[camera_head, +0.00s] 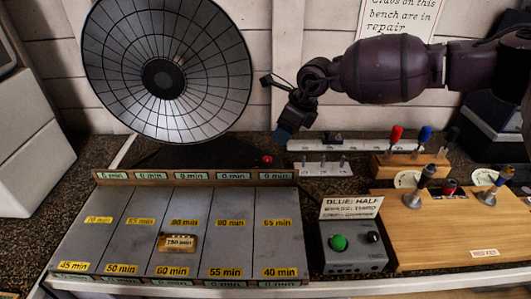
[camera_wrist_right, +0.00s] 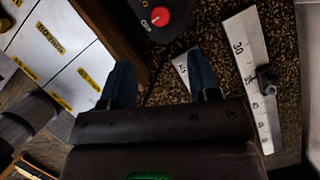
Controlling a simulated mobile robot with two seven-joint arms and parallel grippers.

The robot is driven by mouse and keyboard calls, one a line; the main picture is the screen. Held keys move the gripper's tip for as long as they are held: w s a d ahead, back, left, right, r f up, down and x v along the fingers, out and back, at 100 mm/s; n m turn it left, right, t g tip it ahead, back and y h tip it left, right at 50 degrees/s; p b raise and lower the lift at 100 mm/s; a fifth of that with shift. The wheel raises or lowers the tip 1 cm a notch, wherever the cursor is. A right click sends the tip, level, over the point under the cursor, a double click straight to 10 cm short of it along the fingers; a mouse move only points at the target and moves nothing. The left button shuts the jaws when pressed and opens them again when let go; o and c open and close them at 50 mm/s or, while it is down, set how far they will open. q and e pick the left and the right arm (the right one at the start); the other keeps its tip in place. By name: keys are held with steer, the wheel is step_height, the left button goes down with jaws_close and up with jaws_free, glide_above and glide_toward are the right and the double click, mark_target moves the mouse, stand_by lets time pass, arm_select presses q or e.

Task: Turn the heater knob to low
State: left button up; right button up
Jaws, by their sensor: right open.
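The heater is a round dish (camera_head: 166,78) with a wire grille, standing on a dark base (camera_head: 190,157) at the back of the bench. Its small red knob (camera_head: 266,160) sits at the base's right end. The knob also shows in the right wrist view (camera_wrist_right: 160,16), with small markings beside it that I cannot read surely. My right gripper (camera_head: 284,134) hangs above and a little right of the knob, apart from it. In the right wrist view its two blue fingers (camera_wrist_right: 161,80) are spread and empty, with the knob beyond them. My left gripper is not in view.
A panel of grey lanes with minute labels (camera_head: 205,205) lies in front of the heater. White ruler-like strips (camera_head: 300,146) lie right of the knob. A wooden rack (camera_head: 400,165), a wooden board (camera_head: 425,240) and a grey box with a green button (camera_head: 350,263) stand at right.

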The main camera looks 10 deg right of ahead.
mark_target(268, 158)
steer(key=x, duration=0.9)
steer(key=shift+x, duration=0.95)
steer(key=shift+c, duration=0.5)
